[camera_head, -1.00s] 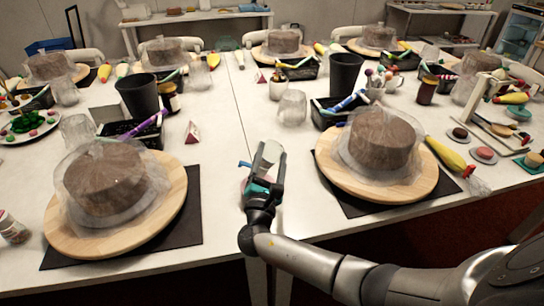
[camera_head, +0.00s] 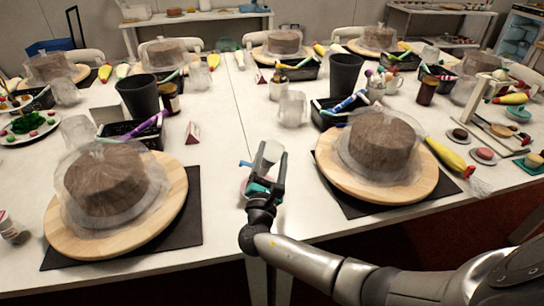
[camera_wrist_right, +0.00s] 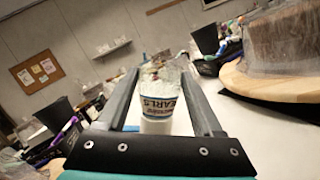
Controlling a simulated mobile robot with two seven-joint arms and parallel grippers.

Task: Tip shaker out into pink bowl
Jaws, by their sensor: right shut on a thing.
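My right gripper (camera_head: 266,175) is shut on a shaker (camera_head: 270,152) above the white table, between the two near cake boards. In the right wrist view the shaker (camera_wrist_right: 160,106) sits between the fingers (camera_wrist_right: 163,100) and has a pale label with dark lettering. Its top looks clear or whitish; I cannot tell whether anything is coming out. A pinkish rim, probably the pink bowl (camera_head: 245,186), shows just left of and below the gripper, mostly hidden by it. My left gripper is not in view.
Wrapped brown cakes on round wooden boards stand at left (camera_head: 172,213) and right (camera_head: 330,172). A clear cup (camera_head: 292,107), a dark bin (camera_head: 345,75) and a black tray (camera_head: 322,118) stand beyond the gripper. Another small jar (camera_head: 12,228) is at the left edge.

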